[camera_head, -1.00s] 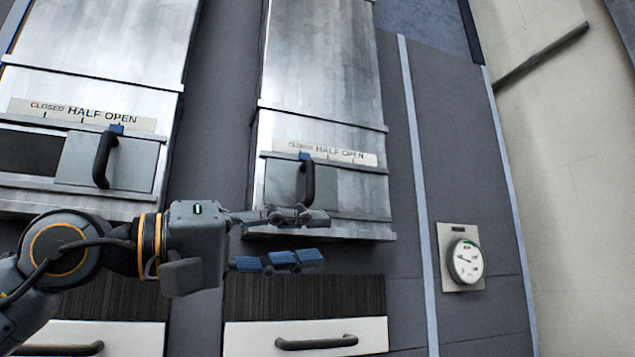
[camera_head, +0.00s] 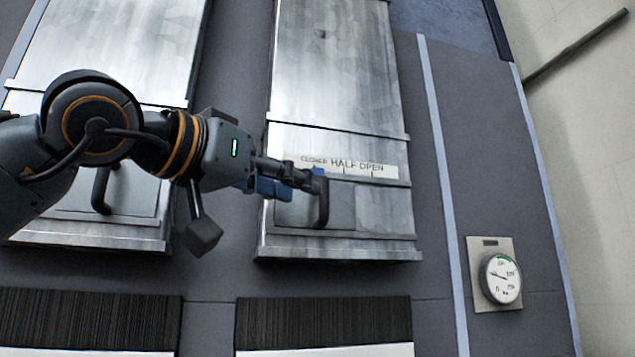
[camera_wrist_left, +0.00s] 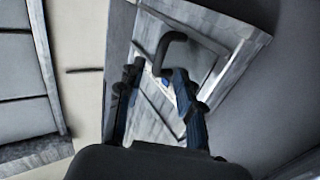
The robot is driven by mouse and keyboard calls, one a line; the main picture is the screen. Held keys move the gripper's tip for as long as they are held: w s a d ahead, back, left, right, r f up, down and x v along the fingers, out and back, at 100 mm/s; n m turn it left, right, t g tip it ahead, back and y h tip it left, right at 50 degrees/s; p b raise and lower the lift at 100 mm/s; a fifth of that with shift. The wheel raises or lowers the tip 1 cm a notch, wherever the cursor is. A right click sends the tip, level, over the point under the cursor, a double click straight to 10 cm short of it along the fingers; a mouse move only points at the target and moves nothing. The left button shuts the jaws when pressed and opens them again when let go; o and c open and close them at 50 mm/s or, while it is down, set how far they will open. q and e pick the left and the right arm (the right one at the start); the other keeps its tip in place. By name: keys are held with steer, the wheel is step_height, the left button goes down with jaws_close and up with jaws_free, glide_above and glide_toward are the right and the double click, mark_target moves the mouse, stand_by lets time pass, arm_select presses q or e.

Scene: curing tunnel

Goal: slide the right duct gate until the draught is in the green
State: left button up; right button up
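The right duct gate (camera_head: 294,212) is a metal plate with a black handle (camera_head: 322,205) on the right-hand duct. Its blue pointer (camera_head: 318,172) stands near the CLOSED end of the scale (camera_head: 385,171). The round draught gauge (camera_head: 500,278) is on the wall at right; its needle points left, away from the green band at the top. My left gripper (camera_head: 300,182) is at the handle's left side. In the left wrist view, the gripper (camera_wrist_left: 158,72) is open, with the handle's near end (camera_wrist_left: 161,62) between its fingertips; contact cannot be told. My right gripper is not in view.
The left duct (camera_head: 130,230) has a similar gate handle (camera_head: 101,190), partly behind my left arm. Dark ribbed panels (camera_head: 325,322) lie below the ducts. The wall between the right duct and gauge is clear.

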mark_target(321, 197)
arm_select(q)
steer(key=shift+p+x, duration=0.9)
steer(key=shift+x, duration=1.95)
jaws_close()
